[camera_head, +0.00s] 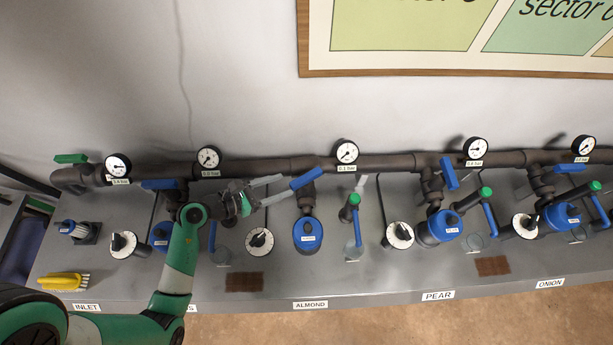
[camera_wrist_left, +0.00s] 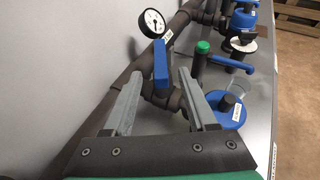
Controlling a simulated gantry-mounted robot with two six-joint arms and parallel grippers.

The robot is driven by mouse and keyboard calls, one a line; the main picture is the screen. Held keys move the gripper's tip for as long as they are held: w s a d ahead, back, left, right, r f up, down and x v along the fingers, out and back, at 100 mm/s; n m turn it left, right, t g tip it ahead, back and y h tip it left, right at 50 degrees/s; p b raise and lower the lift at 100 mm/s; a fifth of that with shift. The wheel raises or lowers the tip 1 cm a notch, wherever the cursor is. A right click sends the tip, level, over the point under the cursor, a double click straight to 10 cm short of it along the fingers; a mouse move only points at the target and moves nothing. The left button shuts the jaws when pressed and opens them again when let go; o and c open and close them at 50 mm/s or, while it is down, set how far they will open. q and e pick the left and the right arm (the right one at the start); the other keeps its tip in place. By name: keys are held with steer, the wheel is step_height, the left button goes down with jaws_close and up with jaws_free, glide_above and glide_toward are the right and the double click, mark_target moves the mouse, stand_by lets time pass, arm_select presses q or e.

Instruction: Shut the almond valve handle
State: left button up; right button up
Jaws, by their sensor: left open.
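The almond valve handle (camera_head: 308,179) is a blue lever on the branch pipe above the blue-capped almond unit (camera_head: 308,235). In the head view it slants up to the right. My left gripper (camera_head: 289,185) is open, coming from the left, with its fingertips at the handle's left end. In the left wrist view the handle (camera_wrist_left: 160,62) stands between the two grey fingers (camera_wrist_left: 161,75), with a gap on each side. No contact shows. My right gripper is not in view.
The grey pipe (camera_head: 385,162) with dial gauges (camera_head: 346,152) runs along the wall behind. A green-capped tap (camera_head: 349,209) stands right of the almond unit, a white dial (camera_head: 259,241) left of it. The pear valve handle (camera_head: 449,173) is farther right. A yellow brush (camera_head: 63,282) lies at left.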

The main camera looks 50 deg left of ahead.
mark_target(304, 178)
arm_select(q)
steer(key=b+x, duration=0.1)
steer(key=x, duration=0.8)
steer(key=shift+w+f+b, duration=0.1)
steer(key=shift+w+b, duration=0.2)
steer(key=shift+b, duration=0.1)
jaws_close()
